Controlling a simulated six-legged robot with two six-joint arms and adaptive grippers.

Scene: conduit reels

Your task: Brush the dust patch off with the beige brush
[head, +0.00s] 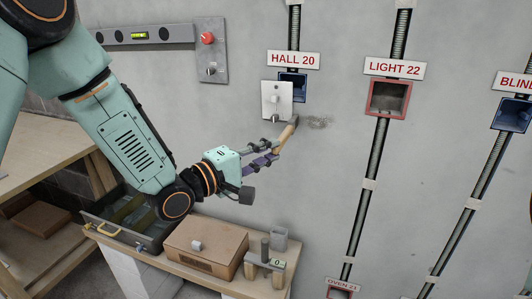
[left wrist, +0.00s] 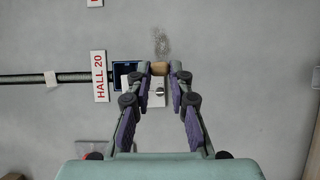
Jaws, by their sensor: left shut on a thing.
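The dust patch (head: 319,122) is a grey speckled smudge on the wall, right of the white switch plate. It also shows in the left wrist view (left wrist: 162,42), just beyond the fingertips. The beige brush (head: 286,137) is tilted, with its dark head up near the left edge of the dust patch. Whether the bristles touch the wall I cannot tell. My left gripper (head: 275,149) is shut on the brush's handle. In the left wrist view the brush (left wrist: 159,68) shows end-on between the fingertips, its bristles hidden. My right gripper is out of view.
The white switch plate (head: 270,112) and blue HALL 20 box (head: 298,91) are close beside the brush. A red-framed LIGHT 22 box (head: 388,98) is on the right. Below stands a bench with a cardboard box (head: 204,248) and an open toolbox (head: 128,222). Wall around the dust is bare.

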